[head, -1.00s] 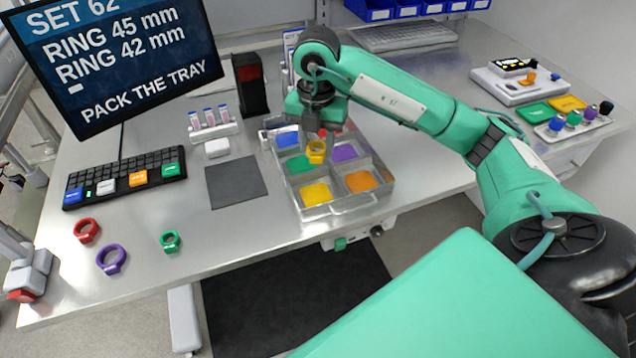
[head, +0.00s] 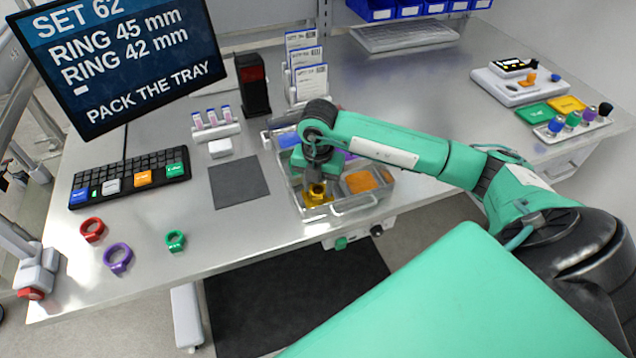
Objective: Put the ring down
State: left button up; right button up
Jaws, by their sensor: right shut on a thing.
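A yellow ring (head: 316,190) is held in my right gripper (head: 316,184), low over the yellow compartment of the clear tray (head: 355,206). The gripper is shut on the ring. Whether the ring touches the compartment floor cannot be told. The orange compartment (head: 361,181) shows to its right and a bit of the blue one (head: 289,140) at the back. My left gripper is not in view.
A red ring (head: 92,230), a purple ring (head: 117,258) and a green ring (head: 175,241) lie at the left front of the table. A dark mat (head: 239,181) lies left of the tray, near a keyboard (head: 128,178). A card stand (head: 307,70) is behind.

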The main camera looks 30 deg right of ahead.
jog(key=o, duration=0.9)
jog(key=shift+f, duration=0.1)
jog(key=shift+o, duration=0.2)
jog(key=shift+r, duration=0.3)
notch_tip(320, 180, up, 12)
jog(key=b, duration=0.2)
jog(key=shift+f+b, duration=0.15)
jog(key=shift+b, duration=0.2)
